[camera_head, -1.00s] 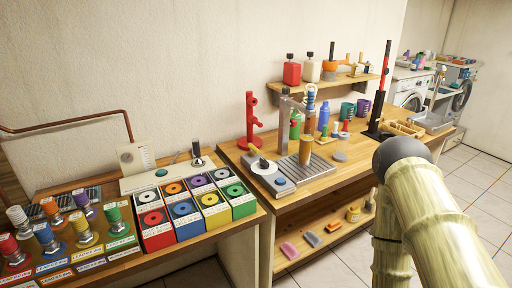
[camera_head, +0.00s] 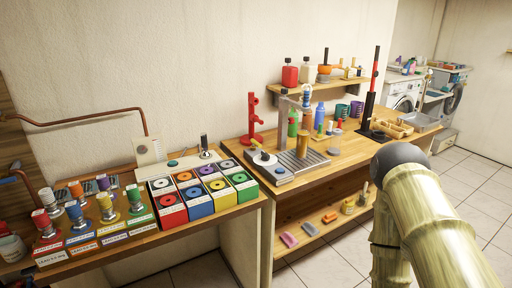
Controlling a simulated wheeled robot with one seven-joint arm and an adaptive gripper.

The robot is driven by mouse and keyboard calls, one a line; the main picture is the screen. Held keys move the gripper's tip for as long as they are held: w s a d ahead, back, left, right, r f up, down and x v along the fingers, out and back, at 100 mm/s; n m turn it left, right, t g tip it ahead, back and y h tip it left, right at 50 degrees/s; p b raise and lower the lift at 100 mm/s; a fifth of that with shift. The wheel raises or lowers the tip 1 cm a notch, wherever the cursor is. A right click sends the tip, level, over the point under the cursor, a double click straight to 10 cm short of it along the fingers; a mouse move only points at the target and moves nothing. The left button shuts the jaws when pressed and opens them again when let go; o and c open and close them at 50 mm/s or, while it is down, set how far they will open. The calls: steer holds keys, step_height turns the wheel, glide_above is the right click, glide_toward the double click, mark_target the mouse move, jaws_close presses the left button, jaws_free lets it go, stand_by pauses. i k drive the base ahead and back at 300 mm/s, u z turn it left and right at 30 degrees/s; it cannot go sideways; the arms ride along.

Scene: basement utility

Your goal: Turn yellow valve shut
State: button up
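On the left of the wooden bench, a panel carries several upright valves with coloured bases and tops. The yellow valve (camera_head: 106,207) stands in the front row, between the blue valve (camera_head: 75,214) and the green valve (camera_head: 136,199). It has a metal body, and its top looks dull yellow. Whether it is open or shut is too small to tell. The red valve (camera_head: 45,223) stands at the front left, with the orange valve (camera_head: 76,191) and the purple valve (camera_head: 103,183) behind. My gripper is out of view; only my arm's links show at the right, far from the valves.
Coloured boxes with rings (camera_head: 205,190) stand right of the valves. A grey machine (camera_head: 285,170) and a red stand (camera_head: 254,120) are on the second table. A copper pipe (camera_head: 75,118) runs along the wall. Tiled floor (camera_head: 325,270) is clear in front.

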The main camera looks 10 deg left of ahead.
mark_target(254, 142)
steer(key=u, duration=1.35)
steer(key=i, duration=0.6)
steer(key=z, duration=1.35)
